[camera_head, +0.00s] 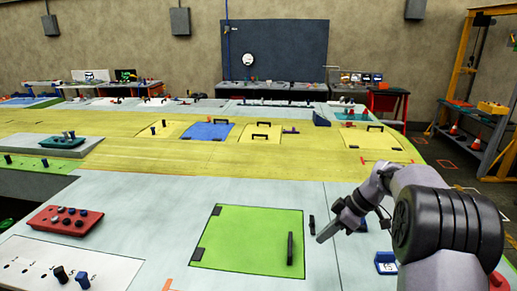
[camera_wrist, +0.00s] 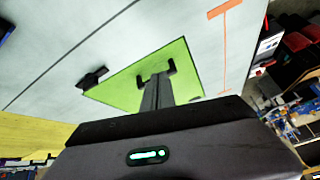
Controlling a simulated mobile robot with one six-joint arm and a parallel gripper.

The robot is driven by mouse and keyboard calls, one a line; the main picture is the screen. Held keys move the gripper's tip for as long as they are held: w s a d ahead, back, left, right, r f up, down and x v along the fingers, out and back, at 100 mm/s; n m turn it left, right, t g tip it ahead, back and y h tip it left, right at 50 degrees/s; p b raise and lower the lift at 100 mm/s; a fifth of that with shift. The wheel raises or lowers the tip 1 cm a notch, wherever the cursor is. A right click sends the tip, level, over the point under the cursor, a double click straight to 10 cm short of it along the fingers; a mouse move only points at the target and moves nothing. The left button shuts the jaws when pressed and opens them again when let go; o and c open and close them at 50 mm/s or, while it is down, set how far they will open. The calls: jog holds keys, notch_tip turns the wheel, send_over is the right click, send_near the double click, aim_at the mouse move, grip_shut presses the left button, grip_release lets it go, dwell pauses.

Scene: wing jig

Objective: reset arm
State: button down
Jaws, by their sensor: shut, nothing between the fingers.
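My gripper (camera_head: 327,233) is at the lower right in the head view, above the pale wing surface, just right of the green panel (camera_head: 235,240). It is shut and empty. In the wrist view the fingers (camera_wrist: 157,88) point toward the green panel (camera_wrist: 118,92) and its dark handle (camera_wrist: 156,72). I cannot tell how high the fingers are above the surface. The black handle (camera_head: 290,248) stands on the panel's right part, apart from the gripper in the head view. My arm reaches in from the right.
A small dark piece (camera_head: 312,224) lies just right of the panel. A red tray (camera_head: 65,220) with several knobs is at the left. The pale surface between the tray and the panel is clear.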

jog(key=s+a+r+m+t+h+b, duration=0.1)
jog(key=s+a+r+m+b, duration=0.3)
jog(key=s, duration=0.4)
jog(key=s+a+r+m+t+h+b, duration=0.1)
jog(key=s+a+m+h+b, duration=0.1)
jog(key=s+a+m, duration=0.35)
jog(key=s+a+f+m+t+b, duration=0.1)
jog(key=s+f+m+b, duration=0.1)
jog(key=s, duration=0.7)
jog(key=s+a+f+m+t+h+b, duration=0.1)
jog(key=s+f+m, duration=0.4)
jog(key=s, duration=0.5)
jog(key=shift+s+a+b, duration=0.3)
jog(key=shift+a+b, duration=0.4)
jog(key=shift+b, duration=0.55)
